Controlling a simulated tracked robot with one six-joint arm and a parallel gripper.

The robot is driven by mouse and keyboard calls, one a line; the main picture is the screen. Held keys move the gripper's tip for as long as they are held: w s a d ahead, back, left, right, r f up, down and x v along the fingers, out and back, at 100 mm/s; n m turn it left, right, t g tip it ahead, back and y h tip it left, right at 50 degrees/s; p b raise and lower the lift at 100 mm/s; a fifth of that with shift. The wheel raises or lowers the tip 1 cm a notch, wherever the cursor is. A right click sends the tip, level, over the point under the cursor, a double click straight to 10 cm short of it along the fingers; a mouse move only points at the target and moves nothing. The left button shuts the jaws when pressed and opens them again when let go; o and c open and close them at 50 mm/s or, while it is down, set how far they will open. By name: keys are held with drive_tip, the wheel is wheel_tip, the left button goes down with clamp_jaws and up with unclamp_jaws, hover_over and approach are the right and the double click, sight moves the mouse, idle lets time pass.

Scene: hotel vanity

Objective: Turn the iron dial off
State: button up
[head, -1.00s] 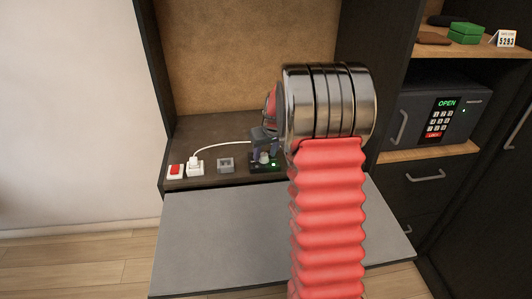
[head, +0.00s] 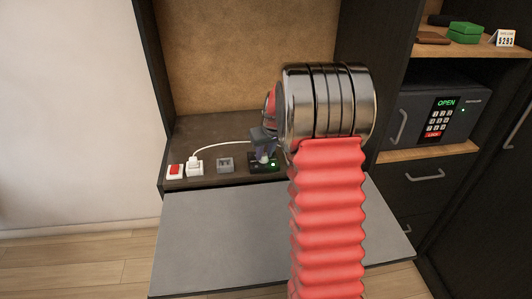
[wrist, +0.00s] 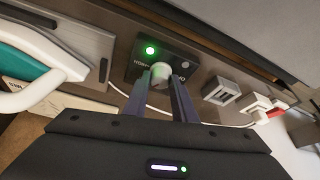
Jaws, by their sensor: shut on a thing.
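The iron dial is a pale round knob (wrist: 160,74) on a small dark panel (wrist: 150,62) with a lit green light (wrist: 150,50). In the head view the panel (head: 270,164) sits on the back shelf, its green light also lit. My gripper (wrist: 161,82) has its two fingers on either side of the knob, shut on it. In the head view my gripper (head: 264,156) comes down over the panel from above, and the knob is mostly hidden by the fingers. The iron (wrist: 25,70), white and teal, shows at the left of the wrist view.
A white plug with a cord (head: 195,168), a red switch (head: 175,171) and a grey socket block (head: 225,165) stand left of the panel. A grey board (head: 220,235) lies in front. An open-marked safe (head: 430,110) is at the right.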

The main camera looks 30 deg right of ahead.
drive_tip(key=shift+d+n, duration=0.15)
drive_tip(key=shift+n, duration=0.35)
drive_tip(key=n+y, duration=0.2)
drive_tip(key=n, duration=0.3)
drive_tip(key=shift+d, duration=0.15)
drive_tip(key=n+y, duration=0.1)
drive_tip(key=n, duration=0.2)
drive_tip(key=n+g+y, duration=0.1)
drive_tip(key=n, duration=0.2)
drive_tip(key=shift+w+d+g, duration=0.1)
drive_tip(key=shift+w+g, duration=0.05)
drive_tip(key=shift+g, duration=0.15)
drive_tip(key=n+g, duration=0.1)
drive_tip(key=n, duration=0.2)
drive_tip(key=n+g+y, duration=0.1)
drive_tip(key=n, duration=0.1)
drive_tip(key=shift+w+f+n, duration=0.1)
drive_tip(key=shift+w+n, duration=0.05)
drive_tip(key=shift+n, duration=0.25)
drive_tip(key=n+g, duration=0.1)
drive_tip(key=n, duration=0.2)
drive_tip(key=shift+w, duration=0.15)
drive_tip(key=shift+n+g, duration=0.7)
drive_tip(key=shift+n, duration=0.9)
drive_tip(key=o, duration=1)
